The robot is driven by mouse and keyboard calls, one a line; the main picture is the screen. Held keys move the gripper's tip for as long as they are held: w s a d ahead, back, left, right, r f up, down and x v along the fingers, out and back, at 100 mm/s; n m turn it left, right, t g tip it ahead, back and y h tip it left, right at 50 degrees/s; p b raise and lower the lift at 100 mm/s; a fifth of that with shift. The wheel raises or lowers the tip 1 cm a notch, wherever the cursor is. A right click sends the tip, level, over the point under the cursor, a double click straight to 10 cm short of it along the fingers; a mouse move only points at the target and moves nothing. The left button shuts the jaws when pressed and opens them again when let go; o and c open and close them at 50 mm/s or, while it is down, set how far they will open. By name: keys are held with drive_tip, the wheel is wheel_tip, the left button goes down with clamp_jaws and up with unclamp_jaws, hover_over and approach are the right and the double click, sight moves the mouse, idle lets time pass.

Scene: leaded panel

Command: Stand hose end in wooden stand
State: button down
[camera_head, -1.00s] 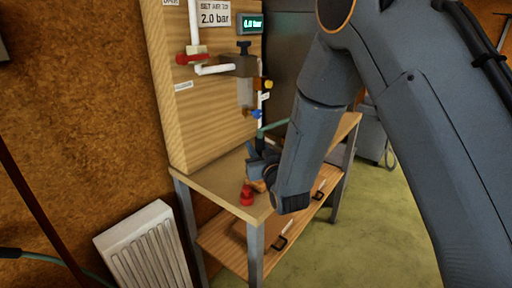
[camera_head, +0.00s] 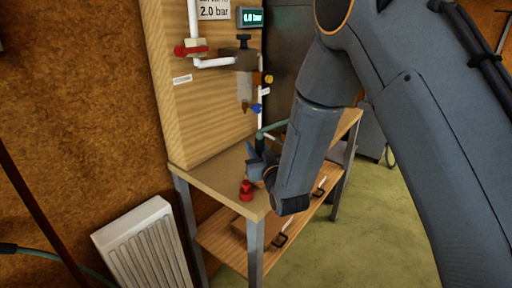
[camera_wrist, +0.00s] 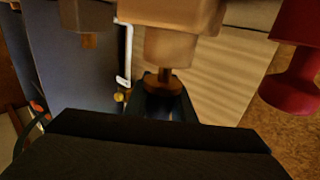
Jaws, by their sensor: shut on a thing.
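My gripper (camera_head: 258,170) is low over the near part of the bench top, partly hidden behind my arm. In the wrist view, its dark jaws (camera_wrist: 164,100) are shut on the hose end, a brass-brown stem with a flange (camera_wrist: 163,86). The green hose (camera_head: 272,127) rises behind the gripper in the head view. A tan wooden piece (camera_wrist: 182,45), apparently the wooden stand, is right against the stem's tip in the wrist view. I cannot tell whether the tip is inside it or only in front of it. In the head view the stand is mostly hidden.
A red knob-shaped thing (camera_head: 246,191) stands on the bench top (camera_head: 212,182), left of my gripper; it is close at right in the wrist view (camera_wrist: 295,60). Behind rises a wooden board (camera_head: 205,125) with pipes and a regulator (camera_head: 244,62). A white radiator (camera_head: 150,245) is at left.

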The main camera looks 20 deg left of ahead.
drive_tip(key=shift+f+b, duration=0.7)
drive_tip(key=shift+f, duration=0.25)
drive_tip(key=c, duration=1.4)
unclamp_jaws()
drive_tip(key=b+v, duration=0.2)
drive_tip(key=v, duration=0.5)
drive_tip(key=shift+s+d, duration=0.15)
drive_tip(key=shift+s, duration=0.25)
drive_tip(key=shift+r, duration=0.15)
